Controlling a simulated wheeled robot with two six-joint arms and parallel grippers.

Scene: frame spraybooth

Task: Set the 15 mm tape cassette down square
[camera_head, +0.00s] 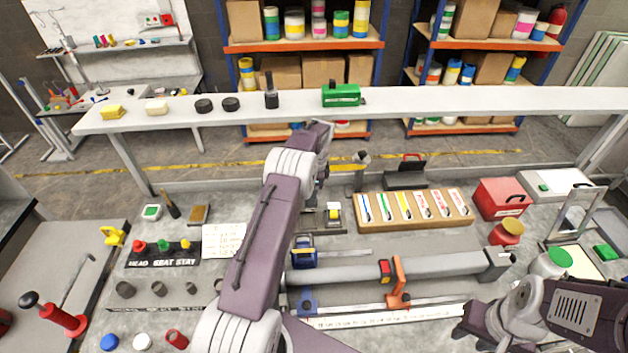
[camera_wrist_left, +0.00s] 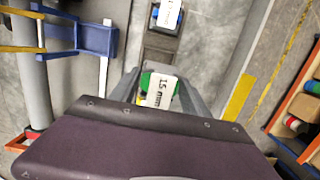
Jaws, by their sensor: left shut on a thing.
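The 15 mm tape cassette (camera_wrist_left: 160,91), with a white "15 mm" label and a green part, is between the fingers of my left gripper (camera_wrist_left: 158,84) in the left wrist view. The gripper is shut on it. In the head view my left forearm hides the cassette. A dark stand (camera_wrist_left: 161,47) lies just beyond the cassette in the wrist view, with another white-labelled cassette (camera_wrist_left: 169,14) at its far end. My right gripper (camera_head: 474,334) is at the lower right of the head view; its finger opening is unclear.
A wooden rack (camera_head: 413,226) of labelled strips stands right of my left arm. A blue clamp (camera_head: 303,254) and a long grey tube (camera_head: 440,264) lie in front. A red box (camera_head: 499,198) stands at the right. A raised white shelf (camera_head: 420,99) crosses behind.

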